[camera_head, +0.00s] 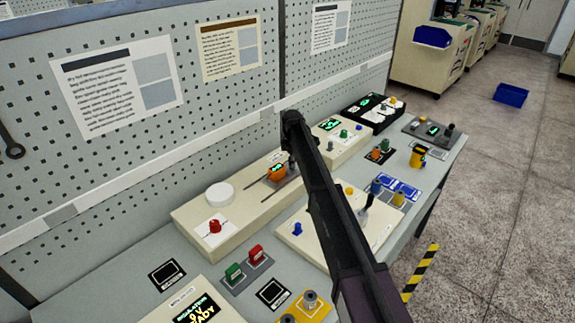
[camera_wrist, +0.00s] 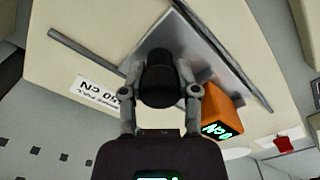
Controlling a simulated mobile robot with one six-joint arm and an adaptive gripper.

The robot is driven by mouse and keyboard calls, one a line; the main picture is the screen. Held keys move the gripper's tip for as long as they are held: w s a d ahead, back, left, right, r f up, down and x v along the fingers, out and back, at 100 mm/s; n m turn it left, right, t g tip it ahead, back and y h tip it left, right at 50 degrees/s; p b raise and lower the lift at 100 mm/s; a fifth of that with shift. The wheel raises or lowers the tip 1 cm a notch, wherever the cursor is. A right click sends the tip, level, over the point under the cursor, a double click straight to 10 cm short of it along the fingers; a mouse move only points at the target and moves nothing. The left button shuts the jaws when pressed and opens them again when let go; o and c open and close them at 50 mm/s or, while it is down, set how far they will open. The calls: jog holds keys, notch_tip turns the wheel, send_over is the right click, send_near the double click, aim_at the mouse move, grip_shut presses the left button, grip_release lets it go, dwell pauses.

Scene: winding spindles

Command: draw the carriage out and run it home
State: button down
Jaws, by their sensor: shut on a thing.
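In the wrist view my gripper (camera_wrist: 160,88) is shut on a black knob (camera_wrist: 158,72), with one finger on each side. The knob stands on a grey metal plate (camera_wrist: 205,50), which looks like the carriage. A grey rod (camera_wrist: 85,50) and a dark rod (camera_wrist: 228,60) run on either side of the plate. In the head view the orange block (camera_head: 274,176) shows on the long cream housing (camera_head: 190,210); my arm hides the gripper and knob there.
A white round disc (camera_head: 219,194) and a red knob (camera_head: 215,227) stand left on the housing. A cream panel (camera_head: 310,240) with a blue knob (camera_head: 297,229) lies in front. Green and red switches (camera_head: 245,265) are nearer. The pegboard (camera_head: 215,120) stands close behind.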

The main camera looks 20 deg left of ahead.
jog(key=w, duration=0.1)
jog(key=w+d, duration=0.1)
jog(key=w, duration=0.1)
jog(key=shift+w+d, duration=0.15)
jog(key=shift+w, duration=0.1)
jog(key=shift+c, duration=1.8)
grip_release()
jog(key=shift+s, duration=0.1)
